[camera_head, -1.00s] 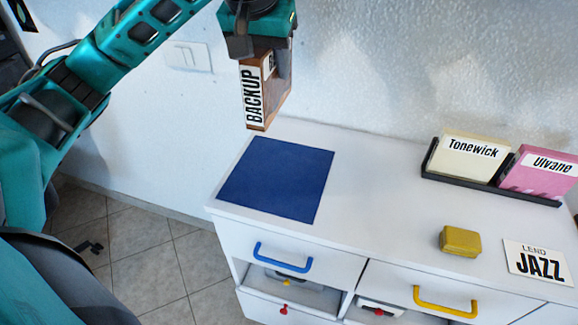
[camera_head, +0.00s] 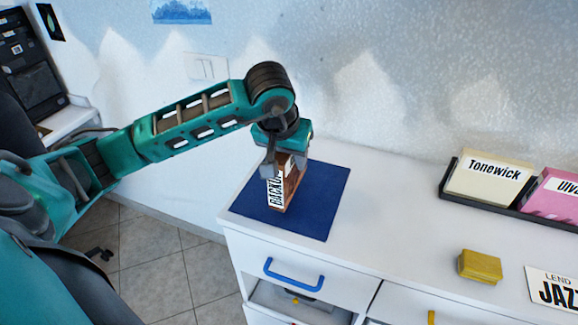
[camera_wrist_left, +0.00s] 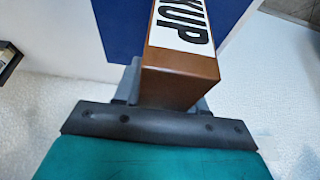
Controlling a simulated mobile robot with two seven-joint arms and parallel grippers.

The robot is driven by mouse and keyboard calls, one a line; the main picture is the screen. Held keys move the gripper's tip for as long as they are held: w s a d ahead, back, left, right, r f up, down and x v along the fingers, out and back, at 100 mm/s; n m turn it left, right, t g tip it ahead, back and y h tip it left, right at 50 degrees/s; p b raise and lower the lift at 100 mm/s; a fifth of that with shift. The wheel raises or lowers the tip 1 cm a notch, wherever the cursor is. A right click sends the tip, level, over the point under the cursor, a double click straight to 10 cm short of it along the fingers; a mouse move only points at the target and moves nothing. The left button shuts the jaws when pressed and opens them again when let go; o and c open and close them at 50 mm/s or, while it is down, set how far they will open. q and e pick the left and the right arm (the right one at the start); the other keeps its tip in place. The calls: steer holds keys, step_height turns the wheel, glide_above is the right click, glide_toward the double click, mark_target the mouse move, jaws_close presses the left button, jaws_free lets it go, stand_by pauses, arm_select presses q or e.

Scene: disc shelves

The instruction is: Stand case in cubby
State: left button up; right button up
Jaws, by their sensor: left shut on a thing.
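A brown case (camera_head: 289,190) with a white label, partly covered but reading BACKUP, is upright over the blue mat (camera_head: 325,205) on the white cabinet top. I cannot tell whether its bottom touches the mat. My left gripper (camera_head: 284,165) is shut on the case's upper end from above. In the left wrist view the case (camera_wrist_left: 180,75) sits between the fingers, with the blue mat (camera_wrist_left: 118,28) beyond it. My right gripper is not in view. No cubby that is clearly the one named shows; open compartments (camera_head: 300,300) lie under the drawers.
A black rack (camera_head: 490,200) holds a cream case labelled Tonewick (camera_head: 485,185) and a pink case (camera_head: 553,195). A yellow box (camera_head: 480,266) and a JAZZ card (camera_head: 553,288) lie at right. The cabinet top between mat and rack is clear.

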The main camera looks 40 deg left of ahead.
mark_target(279, 156)
arm_select(q)
step_height(279, 156, down, 3)
steer(key=shift+f+b, duration=0.2)
steer(key=shift+b, duration=0.1)
steer(key=o, duration=1.2)
steer(key=shift+r, duration=0.1)
steer(key=shift+r+p, duration=0.15)
steer(key=shift+p, duration=0.15)
steer(key=v, duration=1.2)
steer(key=shift+p, duration=0.35)
